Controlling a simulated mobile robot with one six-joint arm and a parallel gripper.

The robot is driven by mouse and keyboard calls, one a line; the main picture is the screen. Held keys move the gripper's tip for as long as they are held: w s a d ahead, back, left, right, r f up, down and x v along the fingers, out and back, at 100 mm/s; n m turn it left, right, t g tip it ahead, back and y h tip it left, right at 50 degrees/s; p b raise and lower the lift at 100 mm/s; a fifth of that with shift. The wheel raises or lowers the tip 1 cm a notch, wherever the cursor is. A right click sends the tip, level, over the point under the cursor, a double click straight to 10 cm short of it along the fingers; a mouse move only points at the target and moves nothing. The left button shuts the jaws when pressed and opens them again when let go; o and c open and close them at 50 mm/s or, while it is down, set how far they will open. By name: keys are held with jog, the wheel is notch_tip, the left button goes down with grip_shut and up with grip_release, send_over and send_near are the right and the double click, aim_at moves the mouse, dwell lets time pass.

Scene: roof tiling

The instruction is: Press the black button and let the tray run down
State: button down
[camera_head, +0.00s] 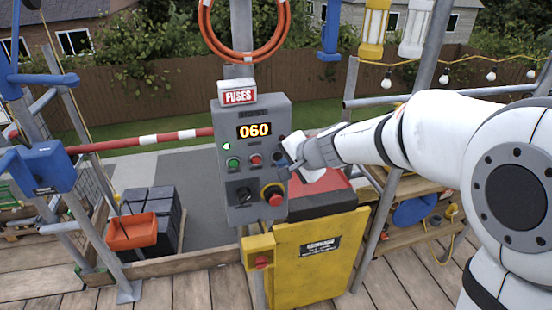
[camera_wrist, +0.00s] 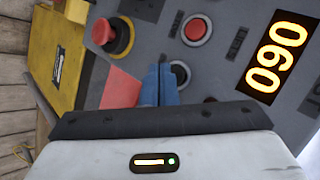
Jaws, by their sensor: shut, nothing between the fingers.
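The black button (camera_wrist: 183,72) is on the grey control box (camera_head: 238,190), beside the red button (camera_wrist: 197,29). In the wrist view my blue fingers partly cover it. My gripper (camera_wrist: 160,85) is shut and empty, with its fingertips close to the black button; I cannot tell if they touch it. In the head view my gripper (camera_head: 290,168) is at the right edge of the box. The display (camera_head: 254,130) reads 060. An orange tray-like container (camera_head: 133,232) sits low at the left, by dark stacked blocks; I cannot tell if it is the task's tray.
The box also has a green button (camera_head: 233,163), a black rotary switch (camera_head: 243,195) and a red emergency stop (camera_head: 274,196) on a yellow ring. A yellow cabinet (camera_head: 312,262) stands below. Scaffold poles (camera_head: 378,225) stand at right.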

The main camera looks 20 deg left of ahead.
jog(key=s+d, duration=0.1)
jog(key=s+b, duration=0.1)
jog(key=s, duration=0.1)
jog(key=s+d, duration=0.1)
jog(key=shift+s+d+b, duration=0.15)
jog(key=shift+d+b, duration=0.15)
jog(key=shift+b, duration=0.1)
dwell(0.4)
jog(key=s+d+f+n+h, duration=0.1)
jog(key=s+d+h, duration=0.1)
jog(key=s+d, duration=0.4)
jog(key=s+d+n+g+h, duration=0.1)
jog(key=s+d, duration=0.5)
jog(key=d, duration=0.7)
jog(key=s+d+f+n+g+h, duration=0.1)
jog(key=s+d+n+h, duration=0.1)
jog(key=s+d+h, duration=0.3)
jog(key=s+d, duration=0.2)
jog(key=d, duration=0.2)
jog(key=shift+d+f+n, duration=0.35)
jog(key=shift+n, duration=0.05)
jog(key=c, duration=2.1)
grip_release()
jog(key=shift+w, duration=0.1)
